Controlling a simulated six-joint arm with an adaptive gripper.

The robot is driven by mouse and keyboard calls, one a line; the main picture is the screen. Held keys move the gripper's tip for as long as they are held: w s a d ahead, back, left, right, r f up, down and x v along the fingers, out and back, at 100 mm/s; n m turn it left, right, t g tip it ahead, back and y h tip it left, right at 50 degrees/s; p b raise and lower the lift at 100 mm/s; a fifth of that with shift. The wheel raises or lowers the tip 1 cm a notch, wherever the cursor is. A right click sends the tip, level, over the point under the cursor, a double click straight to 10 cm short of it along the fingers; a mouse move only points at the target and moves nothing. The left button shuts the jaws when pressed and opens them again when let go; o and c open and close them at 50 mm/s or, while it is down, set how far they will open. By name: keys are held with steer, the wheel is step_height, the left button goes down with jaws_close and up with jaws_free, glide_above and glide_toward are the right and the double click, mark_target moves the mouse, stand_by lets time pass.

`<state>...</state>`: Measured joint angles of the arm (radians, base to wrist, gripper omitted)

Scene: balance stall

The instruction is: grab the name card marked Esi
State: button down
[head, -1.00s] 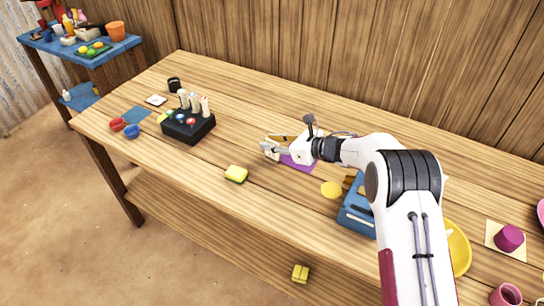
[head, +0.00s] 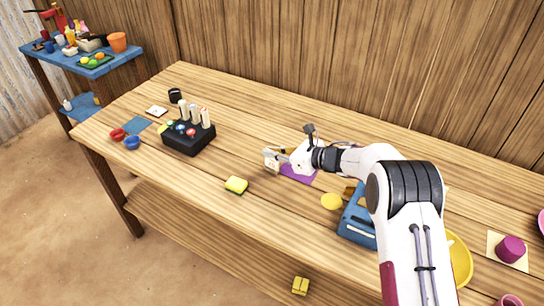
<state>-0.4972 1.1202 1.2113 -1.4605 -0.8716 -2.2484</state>
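My gripper (head: 279,158) is low over the middle of the table, at the left edge of a purple mat (head: 299,174). A small pale piece with an orange-yellow edge (head: 270,154) is at its fingertips. It may be a name card, but no lettering can be read, and I cannot tell whether the fingers are closed on it. No name Esi is readable anywhere. A small white card-like square (head: 157,111) lies far left on the table.
Left of my gripper are a black block with upright pale pegs (head: 188,139) and a yellow sponge (head: 236,185). A yellow disc (head: 331,201) and a blue box (head: 356,226) are close on the right. The table between sponge and black block is clear.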

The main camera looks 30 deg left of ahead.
steer(key=shift+r, duration=4.8)
